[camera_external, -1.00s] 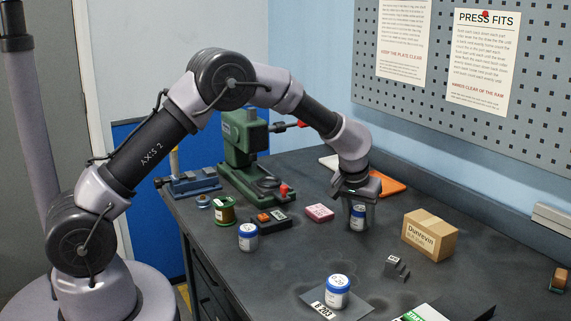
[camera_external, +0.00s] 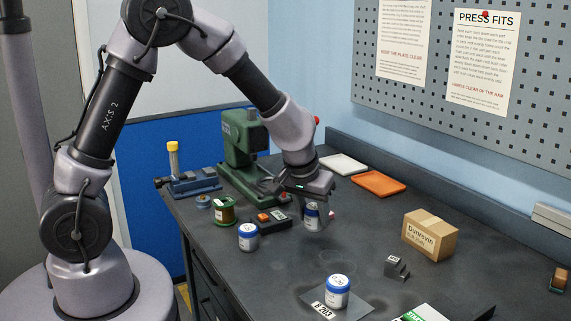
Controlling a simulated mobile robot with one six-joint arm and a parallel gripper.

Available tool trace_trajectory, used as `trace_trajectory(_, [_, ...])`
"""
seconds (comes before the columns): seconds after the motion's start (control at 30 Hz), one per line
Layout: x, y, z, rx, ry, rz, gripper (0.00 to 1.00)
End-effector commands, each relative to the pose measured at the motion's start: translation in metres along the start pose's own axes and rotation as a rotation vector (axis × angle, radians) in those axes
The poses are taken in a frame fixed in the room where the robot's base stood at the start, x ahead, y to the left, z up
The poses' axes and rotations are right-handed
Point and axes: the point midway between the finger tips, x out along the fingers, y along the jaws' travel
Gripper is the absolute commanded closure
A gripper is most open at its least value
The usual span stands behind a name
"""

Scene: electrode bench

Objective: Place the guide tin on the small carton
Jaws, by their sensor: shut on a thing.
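My gripper (camera_external: 312,203) is shut on a white tin with a blue band (camera_external: 312,221), above the middle of the bench. A second white tin with a blue lid (camera_external: 248,238) stands at the left. A third such tin (camera_external: 337,293) stands at the front on a grey plate with a label. I cannot tell from markings which tin is the guide tin. A small cardboard carton marked Dunrevin (camera_external: 430,236) stands closed at the right, apart from my gripper. A pink block (camera_external: 332,214) is mostly hidden behind the held tin.
A green press (camera_external: 238,140) stands at the back left, near a green spool (camera_external: 224,212) and a black box with an orange button (camera_external: 270,219). A grey stepped block (camera_external: 396,267) sits before the carton. An orange tray (camera_external: 379,183) lies behind. The bench between tin and carton is clear.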

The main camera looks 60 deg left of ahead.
Motion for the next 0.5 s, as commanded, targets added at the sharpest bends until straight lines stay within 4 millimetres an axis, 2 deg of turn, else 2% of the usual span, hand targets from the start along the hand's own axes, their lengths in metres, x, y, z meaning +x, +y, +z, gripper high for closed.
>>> trace_trajectory(0.07, [-0.005, -0.003, 0.007, 0.005, 0.000, 0.000, 1.00])
trace_trajectory(0.17, [-0.018, 0.008, 0.004, 0.037, -0.002, 0.015, 1.00])
trace_trajectory(0.27, [-0.038, 0.037, -0.009, 0.115, -0.005, 0.047, 1.00])
trace_trajectory(0.4, [-0.061, 0.089, -0.025, 0.248, -0.006, 0.102, 1.00])
trace_trajectory(0.5, [-0.071, 0.119, -0.029, 0.329, -0.004, 0.134, 1.00])
